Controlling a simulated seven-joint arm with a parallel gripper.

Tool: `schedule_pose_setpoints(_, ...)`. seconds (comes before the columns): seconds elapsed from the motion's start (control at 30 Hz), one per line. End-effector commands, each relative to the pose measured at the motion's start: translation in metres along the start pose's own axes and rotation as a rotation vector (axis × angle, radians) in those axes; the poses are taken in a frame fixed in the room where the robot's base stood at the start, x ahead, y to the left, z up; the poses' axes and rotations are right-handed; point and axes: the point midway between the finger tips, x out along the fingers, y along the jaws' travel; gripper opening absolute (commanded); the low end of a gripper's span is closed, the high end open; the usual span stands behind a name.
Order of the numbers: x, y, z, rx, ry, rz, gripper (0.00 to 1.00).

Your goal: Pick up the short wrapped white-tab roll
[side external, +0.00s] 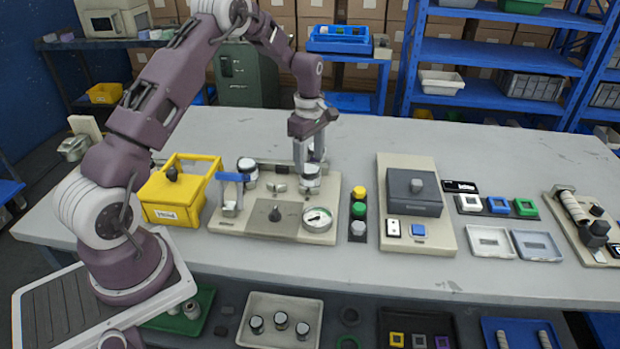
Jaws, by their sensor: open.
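A short white roll-like piece (310,180) with a dark band stands upright on the beige machine plate (255,225), towards its right back. It may be the short wrapped roll; a white tab cannot be made out at this size. My gripper (311,162) points straight down over this piece, with its open fingers at or around its top. I cannot tell whether they touch it. A similar white and dark piece (247,168) stands at the plate's back left.
A yellow box (172,212) stands left, and a button column (358,210) right. Several short rolls sit in a lower tray (250,305).

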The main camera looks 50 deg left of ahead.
Motion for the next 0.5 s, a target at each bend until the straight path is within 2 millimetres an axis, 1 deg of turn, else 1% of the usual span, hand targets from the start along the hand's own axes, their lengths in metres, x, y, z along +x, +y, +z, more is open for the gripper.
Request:
schedule_pose_setpoints(0.03,0.01,0.0,0.001,0.0,-0.002,-0.003,0.61)
schedule_pose_setpoints(0.1,0.024,0.001,0.003,0.001,-0.002,-0.004,0.61)
schedule_pose_setpoints(0.2,0.038,0.002,0.003,0.001,-0.001,-0.002,0.61)
schedule_pose_setpoints(0.3,0.042,0.002,0.003,0.001,-0.001,0.0,0.61)
schedule_pose_setpoints(0.47,0.042,0.002,0.003,0.002,-0.001,0.0,0.61)
schedule_pose_setpoints(0.5,0.042,0.002,0.003,0.002,-0.001,0.0,0.53)
